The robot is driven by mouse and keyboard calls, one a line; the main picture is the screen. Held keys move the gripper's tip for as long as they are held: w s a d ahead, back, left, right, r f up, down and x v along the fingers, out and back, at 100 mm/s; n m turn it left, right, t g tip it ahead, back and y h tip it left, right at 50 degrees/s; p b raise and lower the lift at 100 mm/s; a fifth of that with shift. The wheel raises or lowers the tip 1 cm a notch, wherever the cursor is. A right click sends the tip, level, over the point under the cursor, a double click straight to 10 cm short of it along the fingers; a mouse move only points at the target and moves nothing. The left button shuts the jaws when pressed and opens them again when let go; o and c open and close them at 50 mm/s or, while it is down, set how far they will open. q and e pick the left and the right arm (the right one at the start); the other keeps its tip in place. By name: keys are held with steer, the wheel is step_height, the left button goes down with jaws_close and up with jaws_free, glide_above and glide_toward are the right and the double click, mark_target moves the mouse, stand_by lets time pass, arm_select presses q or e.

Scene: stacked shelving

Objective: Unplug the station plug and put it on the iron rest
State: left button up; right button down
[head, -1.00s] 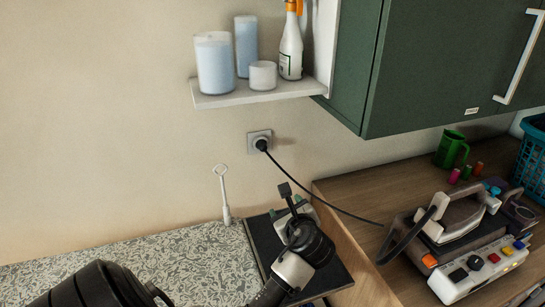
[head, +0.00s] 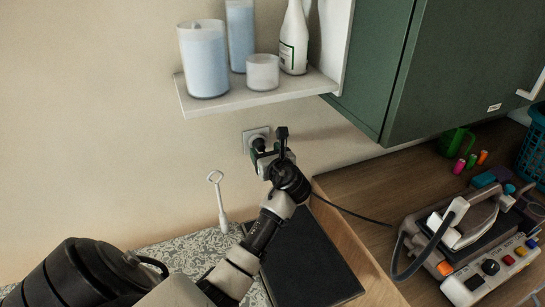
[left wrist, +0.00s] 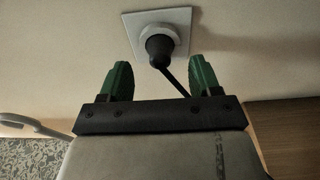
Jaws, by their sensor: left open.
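The black station plug (left wrist: 157,48) sits in the wall socket (head: 250,133), its cord running down to the right to the steam station. My left gripper (head: 268,149) is open just in front of the plug in the head view. In the left wrist view its green fingers (left wrist: 160,66) stand left and right of the plug, apart from it, with the plug slightly beyond the tips. The steam station (head: 491,270) with the iron (head: 468,213) on it stands on the wooden counter. A dark flat pad (head: 312,262) lies below the socket; I cannot tell whether it is the iron rest.
A white shelf (head: 258,97) with jars and a bottle hangs above the socket. A green cabinet (head: 440,65) is at the upper right. A white ring-handled tool (head: 220,205) stands left of my arm. A wooden board edge (head: 345,250) borders the pad.

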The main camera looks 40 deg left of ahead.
mark_target(262, 147)
arm_select(q)
steer(key=x, duration=0.3)
steer(key=shift+w+a, duration=0.1)
steer(key=shift+a, duration=0.2)
arm_select(e)
steer(key=shift+w+a+r, duration=0.2)
steer(key=shift+w+a, duration=0.15)
steer(key=shift+a, duration=0.3)
steer(key=shift+w+a+r, duration=0.2)
steer(key=shift+w+a, duration=0.15)
steer(key=shift+a, duration=0.25)
steer(key=shift+d, duration=0.1)
arm_select(q)
steer(key=shift+c, duration=0.5)
steer(key=c, duration=0.9)
arm_select(e)
steer(key=shift+s+d, duration=0.1)
steer(key=shift+d, duration=0.25)
arm_select(q)
steer(key=shift+p, duration=0.3)
jaws_close()
